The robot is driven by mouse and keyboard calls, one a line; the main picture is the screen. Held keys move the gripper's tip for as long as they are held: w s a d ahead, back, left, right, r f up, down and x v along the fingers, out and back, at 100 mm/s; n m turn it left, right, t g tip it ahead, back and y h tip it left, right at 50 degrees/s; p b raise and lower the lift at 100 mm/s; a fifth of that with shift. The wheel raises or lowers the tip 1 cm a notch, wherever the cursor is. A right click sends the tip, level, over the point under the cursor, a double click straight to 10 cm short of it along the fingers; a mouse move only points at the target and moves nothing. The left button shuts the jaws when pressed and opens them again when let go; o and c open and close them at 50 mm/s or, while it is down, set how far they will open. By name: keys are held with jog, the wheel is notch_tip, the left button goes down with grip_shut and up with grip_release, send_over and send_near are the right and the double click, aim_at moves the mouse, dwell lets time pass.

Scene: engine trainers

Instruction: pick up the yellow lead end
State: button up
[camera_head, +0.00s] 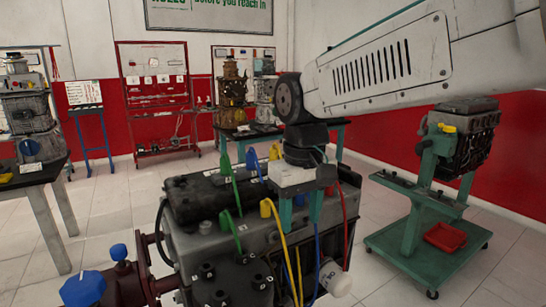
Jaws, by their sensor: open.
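A yellow lead (285,248) arcs down the front of the grey engine block (185,248). Its yellow end (266,209) stands up at the top, just left of my gripper. A second yellow tip (275,152) shows farther back, left of my wrist. My gripper (300,216) points down over the right part of the engine, its two teal fingers apart. Blue and yellow cables pass behind and below the fingers, and I cannot tell whether any touch them. My gripper hides part of the engine top behind it.
Green leads (227,175), a blue lead end (253,160) and a red lead (345,240) crowd the engine top. Blue-knobbed valves (83,289) stand front left. A green wheeled stand (425,245) with another engine is right. Tables and a red rack (155,95) are behind.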

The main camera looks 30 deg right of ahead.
aim_at(273, 148)
jog(key=shift+n, duration=0.8)
jog(key=w+d+r, duration=0.1)
jog(key=w+r, duration=0.1)
jog(key=w, duration=0.3)
jog(key=w+d+r, duration=0.2)
jog(key=w+r, duration=0.1)
jog(key=w, duration=0.3)
jog(key=w+d+r, duration=0.2)
jog(key=w, duration=0.3)
jog(key=shift+w+r, duration=0.15)
jog(key=shift+r, duration=0.2)
jog(key=shift+w+d+r+n, duration=0.2)
jog(key=shift+w+r, duration=0.25)
jog(key=shift+w, duration=0.15)
jog(key=shift+w+d+r+n, duration=0.1)
jog(key=shift+w+d+r, duration=0.1)
jog(key=shift+w+r, duration=0.3)
jog(key=r, duration=0.1)
jog(key=w+r+n, duration=0.1)
jog(key=r, duration=0.1)
jog(key=shift+d+r, duration=0.1)
jog(key=shift+r, duration=0.15)
jog(key=shift+s+f, duration=0.2)
jog(key=shift+f, duration=0.15)
jog(key=f, duration=0.5)
jog(key=w+f, duration=0.1)
jog(key=f, duration=0.1)
jog(key=shift+d+f, duration=0.15)
grip_shut()
